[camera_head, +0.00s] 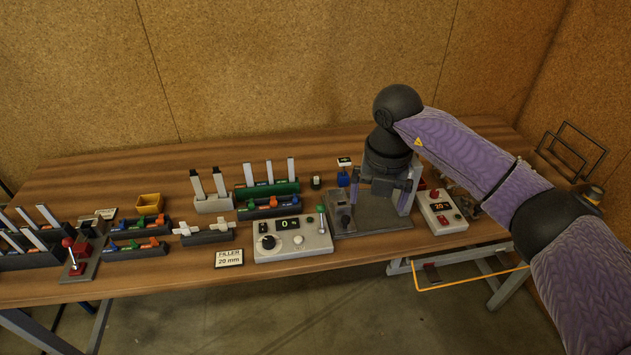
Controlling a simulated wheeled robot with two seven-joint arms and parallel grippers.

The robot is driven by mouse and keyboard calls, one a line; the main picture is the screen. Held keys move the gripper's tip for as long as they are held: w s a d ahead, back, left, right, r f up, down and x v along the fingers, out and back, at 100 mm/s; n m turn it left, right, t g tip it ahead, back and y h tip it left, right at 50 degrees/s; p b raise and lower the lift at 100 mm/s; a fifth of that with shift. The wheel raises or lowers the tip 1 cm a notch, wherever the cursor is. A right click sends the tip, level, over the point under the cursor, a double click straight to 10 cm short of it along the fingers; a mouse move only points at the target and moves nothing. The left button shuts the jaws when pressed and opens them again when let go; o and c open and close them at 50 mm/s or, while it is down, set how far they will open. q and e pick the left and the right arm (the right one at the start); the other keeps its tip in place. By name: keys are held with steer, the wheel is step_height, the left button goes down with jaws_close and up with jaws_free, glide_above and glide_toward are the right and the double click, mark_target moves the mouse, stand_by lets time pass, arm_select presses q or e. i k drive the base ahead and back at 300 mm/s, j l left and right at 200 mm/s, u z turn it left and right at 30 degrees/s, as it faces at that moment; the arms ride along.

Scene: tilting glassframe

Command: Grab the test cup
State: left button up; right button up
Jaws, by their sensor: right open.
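My right gripper (380,205) points down over a dark grey plate fixture (385,222) on the wooden table. Its two fingers are spread apart, and I see nothing clearly held between them. The gripper and its wrist hide part of the fixture behind them. I cannot make out a test cup for certain. A small dark round piece with a light top (316,183) stands left of the gripper, but it is too small to identify. My left gripper is not in view.
A control box with a dial and green display (292,240) stands left of the fixture. Racks, a yellow bin (150,203) and a filler sign (229,258) are further left.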

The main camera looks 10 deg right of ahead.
mark_target(316, 177)
steer(key=i, duration=1.45)
